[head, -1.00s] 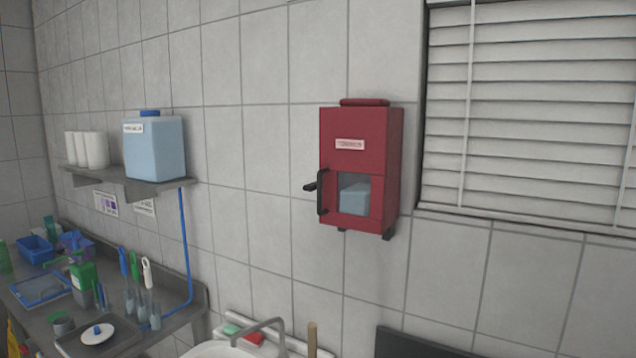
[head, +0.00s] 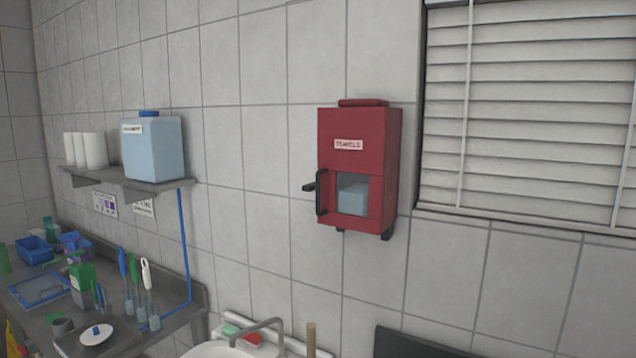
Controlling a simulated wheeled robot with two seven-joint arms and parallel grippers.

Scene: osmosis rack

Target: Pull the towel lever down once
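A red towel dispenser (head: 376,170) with a label reading TOWELS is fixed to the tiled wall, left of the window. A black lever (head: 320,191) is on its lower left front, with a short knob sticking out to the left. A pale blue block, perhaps towels (head: 353,197), shows in the opening beside the lever. Neither of my grippers is in the head view, and nothing touches the lever.
A sink with a faucet (head: 262,328) is below, left of the dispenser. A steel counter at left holds bottles, brushes and a blue bin (head: 34,250). A shelf above it carries a blue container (head: 153,149). Window blinds (head: 540,110) are at right. The wall around the dispenser is clear.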

